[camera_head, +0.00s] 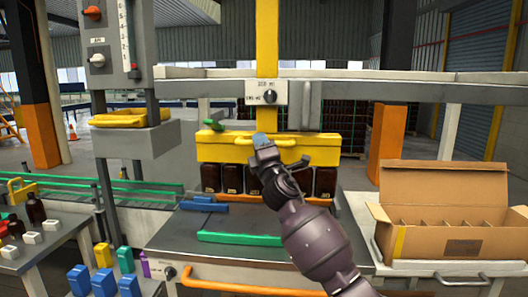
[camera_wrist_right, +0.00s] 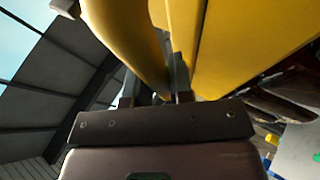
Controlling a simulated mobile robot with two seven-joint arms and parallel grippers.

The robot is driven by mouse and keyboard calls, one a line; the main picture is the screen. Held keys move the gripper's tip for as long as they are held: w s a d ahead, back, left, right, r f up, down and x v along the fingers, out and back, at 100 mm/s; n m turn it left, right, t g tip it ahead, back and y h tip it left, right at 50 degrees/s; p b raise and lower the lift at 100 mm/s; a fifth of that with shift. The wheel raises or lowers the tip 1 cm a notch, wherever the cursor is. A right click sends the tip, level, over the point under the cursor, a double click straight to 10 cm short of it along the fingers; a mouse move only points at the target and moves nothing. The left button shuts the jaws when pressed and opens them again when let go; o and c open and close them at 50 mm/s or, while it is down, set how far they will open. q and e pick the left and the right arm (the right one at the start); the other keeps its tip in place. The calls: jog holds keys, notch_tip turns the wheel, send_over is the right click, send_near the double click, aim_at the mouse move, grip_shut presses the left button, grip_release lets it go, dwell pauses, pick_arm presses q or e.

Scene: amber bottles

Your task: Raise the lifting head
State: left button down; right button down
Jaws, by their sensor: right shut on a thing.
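The yellow lifting head (camera_head: 222,149) is a wide box under a yellow vertical column (camera_head: 267,40), in the middle of the head view. Amber bottles (camera_head: 325,182) stand in a row directly beneath it; whether they hang from it or rest on the surface I cannot tell. My right gripper (camera_head: 263,147) is shut on the yellow handle (camera_head: 298,141) at the front of the head. In the right wrist view the handle (camera_wrist_right: 128,38) runs up from between the fingers, beside the yellow box (camera_wrist_right: 225,50). My left gripper is not in view.
An open cardboard box (camera_head: 445,210) with dividers stands on the right. A green bar (camera_head: 240,238) and a blue bar (camera_head: 203,206) lie on the grey worktop (camera_head: 180,240). Small bottles and blocks crowd the left.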

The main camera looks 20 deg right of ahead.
jog(key=shift+r, duration=0.5)
jog(key=c, duration=1)
grip_release()
jog(key=shift+f, duration=0.2)
jog(key=shift+f, duration=0.1)
jog(key=shift+s+f, duration=0.15)
jog(key=shift+s, duration=0.1)
jog(key=b+v, duration=0.1)
jog(key=v, duration=0.9)
jog(key=shift+s+b, duration=0.15)
jog(key=shift+b, duration=0.15)
